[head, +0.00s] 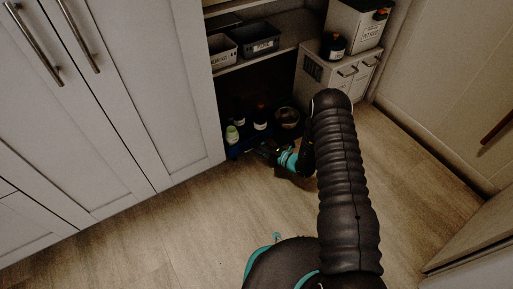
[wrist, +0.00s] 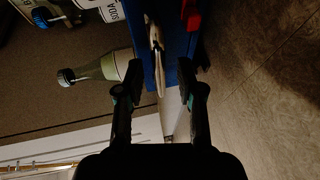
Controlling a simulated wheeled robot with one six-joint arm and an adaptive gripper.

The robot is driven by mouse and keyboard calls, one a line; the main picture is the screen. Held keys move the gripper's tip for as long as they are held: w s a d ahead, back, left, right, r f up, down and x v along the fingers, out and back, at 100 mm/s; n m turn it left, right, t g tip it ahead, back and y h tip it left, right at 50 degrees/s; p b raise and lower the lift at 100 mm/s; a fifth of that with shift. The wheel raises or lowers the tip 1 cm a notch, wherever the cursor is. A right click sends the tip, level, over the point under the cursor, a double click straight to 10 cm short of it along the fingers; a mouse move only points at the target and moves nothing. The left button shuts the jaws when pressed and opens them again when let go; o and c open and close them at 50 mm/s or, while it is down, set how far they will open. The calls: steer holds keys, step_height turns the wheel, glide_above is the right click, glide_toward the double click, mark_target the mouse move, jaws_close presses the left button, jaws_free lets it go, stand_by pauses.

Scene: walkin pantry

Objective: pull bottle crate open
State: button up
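The bottle crate is blue. It shows in the wrist view (wrist: 177,42) at the top middle and as a dark blue edge in the head view (head: 234,154), low in the dark cabinet bay. A pale, rope-like handle (wrist: 158,62) hangs on its near side. In the head view my arm partly hides the gripper (head: 268,150).
A dark bowl (head: 288,117) sits near the bottles. A white box (head: 334,75) with a jar (head: 333,46) stands at the right. White cabinet doors (head: 100,110) flank the left. The wooden floor (head: 185,215) in front is clear.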

steer(key=shift+w+a+f, duration=0.1)
steer(key=shift+w+a, duration=0.3)
steer(key=shift+a, duration=0.15)
jaws_close()
steer(key=shift+s, duration=0.1)
